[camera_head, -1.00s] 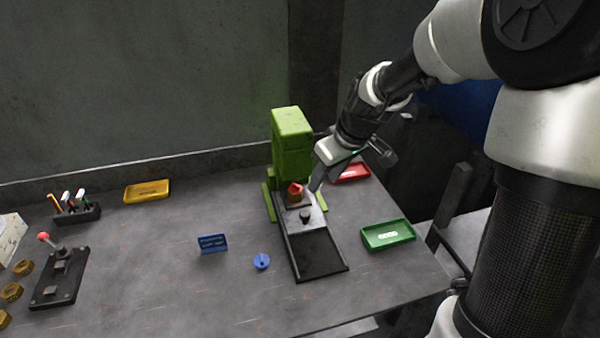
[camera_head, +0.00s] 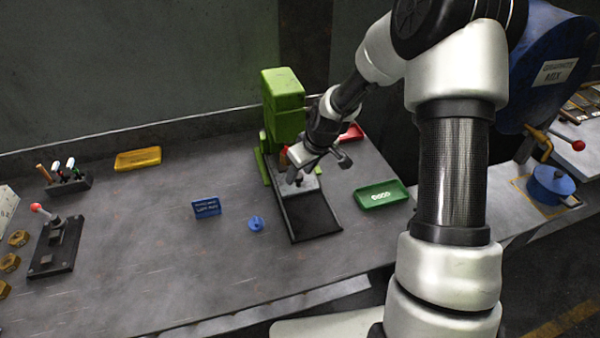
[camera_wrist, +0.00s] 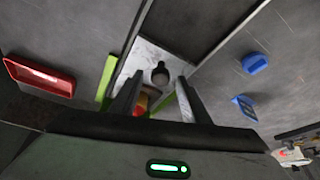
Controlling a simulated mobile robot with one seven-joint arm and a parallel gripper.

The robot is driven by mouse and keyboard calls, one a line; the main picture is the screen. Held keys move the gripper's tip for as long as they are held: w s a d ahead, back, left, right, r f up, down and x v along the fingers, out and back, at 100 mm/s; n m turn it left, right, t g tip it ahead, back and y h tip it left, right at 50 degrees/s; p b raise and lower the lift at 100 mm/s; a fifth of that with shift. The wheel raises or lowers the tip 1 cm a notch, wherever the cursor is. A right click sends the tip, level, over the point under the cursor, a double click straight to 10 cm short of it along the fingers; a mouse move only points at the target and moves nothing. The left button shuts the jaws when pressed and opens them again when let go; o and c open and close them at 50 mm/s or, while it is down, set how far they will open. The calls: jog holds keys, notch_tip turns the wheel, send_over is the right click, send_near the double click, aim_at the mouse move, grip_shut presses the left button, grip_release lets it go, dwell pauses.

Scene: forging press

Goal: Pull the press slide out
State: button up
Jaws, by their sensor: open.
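The green press (camera_head: 284,112) stands at the back of the bench. Its pale metal slide (camera_head: 310,183) lies in a dark track (camera_head: 312,215) that runs toward the front. The slide's black knob (camera_wrist: 160,74) stands up in the wrist view. A red and yellow workpiece (camera_wrist: 142,101) sits on the slide behind the knob, partly hidden by my gripper. My gripper (camera_head: 297,177) is over the slide, pointing down. In the wrist view my gripper (camera_wrist: 160,82) is open, with a finger to each side of the knob; I cannot tell whether they touch it.
A red tray (camera_head: 351,133) and a green tray (camera_head: 382,195) lie right of the press. A blue sign (camera_head: 206,207) and a small blue knob-like part (camera_head: 256,223) lie left of the track. A yellow tray (camera_head: 138,159) lies farther left. The track's front part is empty.

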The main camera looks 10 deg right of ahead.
jog(key=shift+f, duration=0.3)
grip_shut()
